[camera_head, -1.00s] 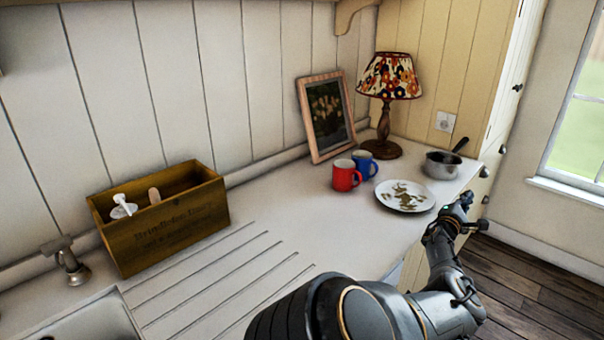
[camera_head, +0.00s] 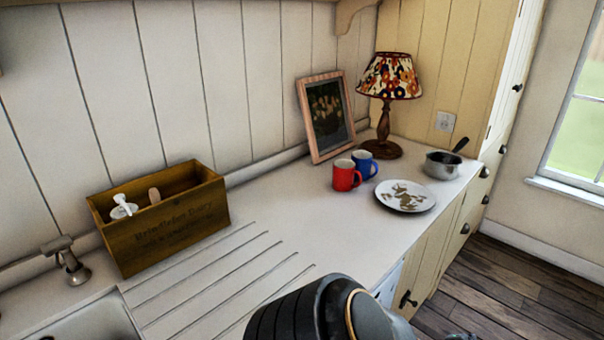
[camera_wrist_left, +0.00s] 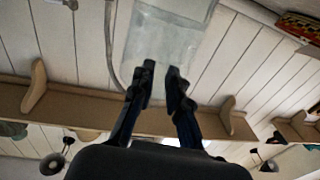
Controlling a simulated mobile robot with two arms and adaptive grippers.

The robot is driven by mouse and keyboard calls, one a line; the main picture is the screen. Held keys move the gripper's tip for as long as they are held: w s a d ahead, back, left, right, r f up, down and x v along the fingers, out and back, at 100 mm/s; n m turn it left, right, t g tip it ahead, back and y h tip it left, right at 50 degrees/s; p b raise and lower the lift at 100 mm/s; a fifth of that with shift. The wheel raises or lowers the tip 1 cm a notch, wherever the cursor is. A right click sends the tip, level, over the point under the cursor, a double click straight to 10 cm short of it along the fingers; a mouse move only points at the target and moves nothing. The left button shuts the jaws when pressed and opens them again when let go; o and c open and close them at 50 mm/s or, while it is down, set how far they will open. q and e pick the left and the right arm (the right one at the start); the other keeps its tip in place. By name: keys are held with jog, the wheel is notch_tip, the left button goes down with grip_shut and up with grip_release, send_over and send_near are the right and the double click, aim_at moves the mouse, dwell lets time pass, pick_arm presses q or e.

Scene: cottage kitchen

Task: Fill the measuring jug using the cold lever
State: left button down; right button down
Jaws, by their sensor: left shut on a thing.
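In the left wrist view my left gripper (camera_wrist_left: 162,85) is shut on a clear, pale see-through vessel (camera_wrist_left: 165,40), which looks like the measuring jug. Its upper part runs out of the picture, and I cannot tell whether it holds water. Neither shows in the head view. A metal lever fitting (camera_head: 70,262) stands behind the sink (camera_head: 90,325) at the lower left of the head view. Whether it is the cold lever I cannot tell. The spout is not in view. My right gripper is out of view; only part of an arm of mine shows at the bottom.
A wooden box (camera_head: 170,235) with brushes stands right of the lever. Beyond the ribbed drainer are red (camera_head: 345,176) and blue (camera_head: 365,163) mugs, a plate (camera_head: 405,196), a saucepan (camera_head: 442,165), a lamp (camera_head: 388,80) and a picture frame (camera_head: 326,115). The ribbed drainer is clear.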

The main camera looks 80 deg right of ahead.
pick_arm(q)
jog(key=shift+r, duration=0.15)
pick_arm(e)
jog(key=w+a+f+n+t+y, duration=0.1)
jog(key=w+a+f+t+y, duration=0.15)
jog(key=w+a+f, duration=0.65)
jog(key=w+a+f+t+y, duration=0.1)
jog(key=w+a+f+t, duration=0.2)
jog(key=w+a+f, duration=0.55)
pick_arm(q)
jog(key=shift+r, duration=3)
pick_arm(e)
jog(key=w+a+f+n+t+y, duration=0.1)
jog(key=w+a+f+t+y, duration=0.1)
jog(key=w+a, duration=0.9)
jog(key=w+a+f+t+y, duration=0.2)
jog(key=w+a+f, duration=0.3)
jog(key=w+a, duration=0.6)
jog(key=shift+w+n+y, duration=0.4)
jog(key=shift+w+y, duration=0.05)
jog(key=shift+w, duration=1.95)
pick_arm(q)
jog(key=shift+f, duration=0.1)
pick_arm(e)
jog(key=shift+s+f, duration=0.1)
